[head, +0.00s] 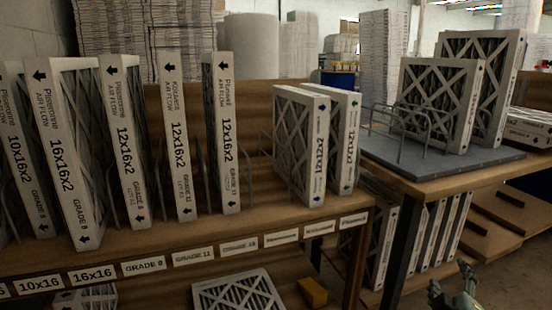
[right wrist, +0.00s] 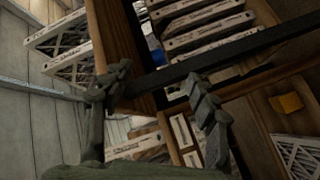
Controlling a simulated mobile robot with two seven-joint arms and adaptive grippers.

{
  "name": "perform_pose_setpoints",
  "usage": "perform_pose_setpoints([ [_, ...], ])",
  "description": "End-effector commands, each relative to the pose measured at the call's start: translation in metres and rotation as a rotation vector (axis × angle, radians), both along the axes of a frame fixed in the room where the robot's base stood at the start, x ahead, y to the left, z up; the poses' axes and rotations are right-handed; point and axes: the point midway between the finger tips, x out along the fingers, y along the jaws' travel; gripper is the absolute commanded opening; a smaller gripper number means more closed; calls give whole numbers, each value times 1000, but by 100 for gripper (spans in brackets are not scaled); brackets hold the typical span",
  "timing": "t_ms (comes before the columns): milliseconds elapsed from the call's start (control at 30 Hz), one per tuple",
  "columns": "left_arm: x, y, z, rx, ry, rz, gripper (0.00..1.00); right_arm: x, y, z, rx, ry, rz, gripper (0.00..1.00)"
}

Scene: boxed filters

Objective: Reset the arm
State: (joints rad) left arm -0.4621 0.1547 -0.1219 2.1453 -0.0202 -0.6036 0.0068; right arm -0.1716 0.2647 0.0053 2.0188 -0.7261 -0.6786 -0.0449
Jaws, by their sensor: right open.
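My right gripper (head: 452,280) shows at the bottom right of the head view, low in front of the shelving and below the level of the table tops. In the right wrist view its two fingers stand wide apart, and the gripper (right wrist: 157,84) is open with nothing between the fingers. Shelf edges and boxed filters lie beyond the fingers, apart from them. My left gripper is in neither view.
Boxed filters (head: 128,145) stand upright on a wooden shelf (head: 250,220) with a label strip. A grey board (head: 440,155) with wire racks and larger filters lies on the right table. A yellow box (head: 312,292) and more filters (head: 425,235) are below.

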Motion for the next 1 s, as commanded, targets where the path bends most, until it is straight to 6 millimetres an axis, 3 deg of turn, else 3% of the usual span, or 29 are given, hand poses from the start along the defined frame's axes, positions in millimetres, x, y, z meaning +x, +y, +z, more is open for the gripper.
perform_pose_setpoints([
  [100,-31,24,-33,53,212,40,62,-49,10,-73,235,210,-74,59],
  [200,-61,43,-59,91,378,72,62,-99,28,-130,410,389,-135,59],
  [300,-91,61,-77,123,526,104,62,-151,52,-172,557,558,-190,59],
  [400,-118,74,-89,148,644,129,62,-197,75,-200,670,697,-234,59],
  [500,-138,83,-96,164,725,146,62,-230,92,-215,744,794,-263,59],
  [567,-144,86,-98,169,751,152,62,-241,99,-219,768,827,-272,59],
  [1000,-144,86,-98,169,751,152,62,-241,99,-219,768,827,-272,59],
])
